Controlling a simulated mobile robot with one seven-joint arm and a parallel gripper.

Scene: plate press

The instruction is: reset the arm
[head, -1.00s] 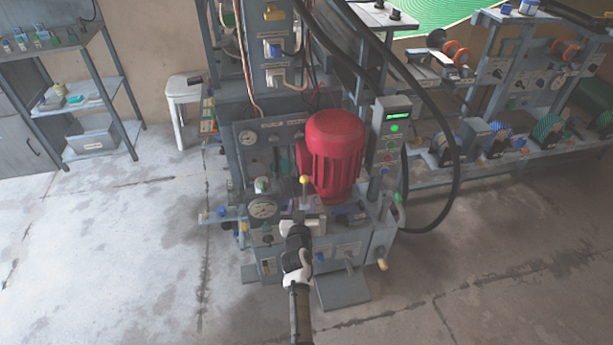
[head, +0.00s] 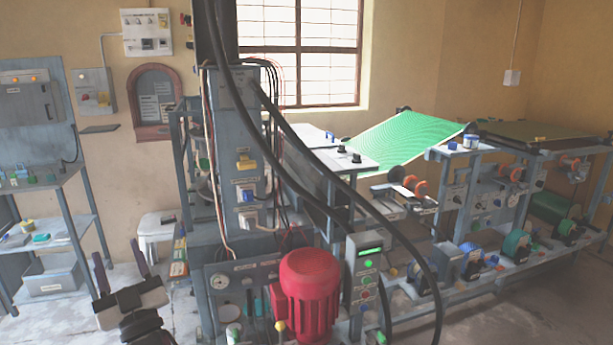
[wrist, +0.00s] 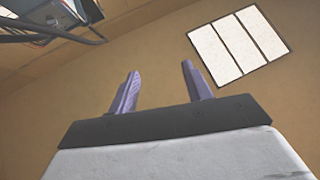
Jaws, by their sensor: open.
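My gripper (head: 121,268) is at the lower left in the head view, raised in front of the shelf and the press. Its two fingers stand apart and point up, with nothing between them. The wrist view also shows the spread fingers (wrist: 160,88), against a bare tan wall. The press (head: 240,170) is a grey machine with a red motor (head: 308,290) low at its front. My gripper is left of the motor and touches nothing that I can see.
A grey shelf (head: 68,225) with small items stands at the left. A white stool (head: 157,228) is behind my gripper. Black hoses (head: 300,178) arch across the press front. A long bench of rollers (head: 480,200) runs right. A window (head: 300,50) is at the back.

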